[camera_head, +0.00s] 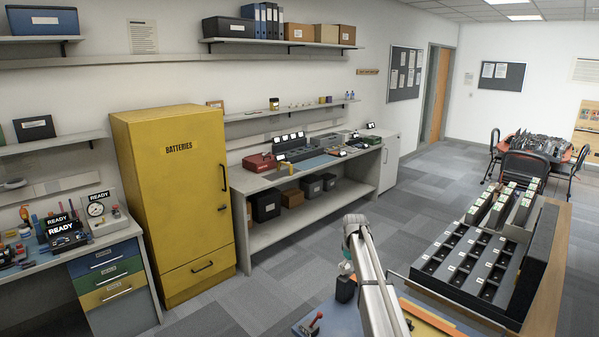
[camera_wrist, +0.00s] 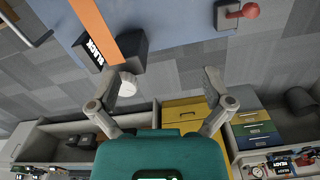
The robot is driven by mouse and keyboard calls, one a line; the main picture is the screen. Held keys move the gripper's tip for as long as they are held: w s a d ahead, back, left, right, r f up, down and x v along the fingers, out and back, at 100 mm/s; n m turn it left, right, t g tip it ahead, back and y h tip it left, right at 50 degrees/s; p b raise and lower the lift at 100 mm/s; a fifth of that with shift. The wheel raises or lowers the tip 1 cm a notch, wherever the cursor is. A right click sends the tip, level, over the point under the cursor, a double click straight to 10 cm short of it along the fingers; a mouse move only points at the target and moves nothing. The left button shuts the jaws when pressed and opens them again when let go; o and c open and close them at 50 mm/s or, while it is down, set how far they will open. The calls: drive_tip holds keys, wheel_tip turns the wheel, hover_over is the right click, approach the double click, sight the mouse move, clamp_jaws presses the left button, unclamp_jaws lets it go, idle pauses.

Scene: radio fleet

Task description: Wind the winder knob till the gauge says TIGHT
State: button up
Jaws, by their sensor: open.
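A round white-faced gauge (camera_head: 96,209) stands on the left bench under a sign that says READY. Its needle reading is too small to tell. In the wrist view the gauge (camera_wrist: 257,170) is small at the lower right. My gripper (camera_wrist: 163,88) is open, with nothing between its fingers, well away from the gauge. In the head view its fingers cannot be made out beside the arm.
A yellow battery cabinet (camera_head: 175,200) stands right of the gauge bench. A blue surface (camera_wrist: 185,25) with a dark block (camera_wrist: 130,50) and a red-knobbed lever (camera_wrist: 240,10) is close to my gripper. A rack of slots (camera_head: 470,260) stands at the right. Carpet (camera_head: 265,285) before the cabinet is clear.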

drive_tip(key=s+f+m+b, duration=0.2)
drive_tip(key=s+f+b, duration=0.1)
drive_tip(key=s, duration=1)
drive_tip(key=s+a+f+m+b, duration=0.1)
drive_tip(key=s+f+m+b, duration=0.1)
drive_tip(key=s, duration=1.1)
drive_tip(key=s+f+m+b, duration=0.2)
drive_tip(key=s+f+b, duration=0.3)
drive_tip(key=s, duration=0.8)
drive_tip(key=shift+s+a+m, duration=0.2)
drive_tip(key=shift+a+m, duration=0.1)
drive_tip(key=shift+m, duration=0.1)
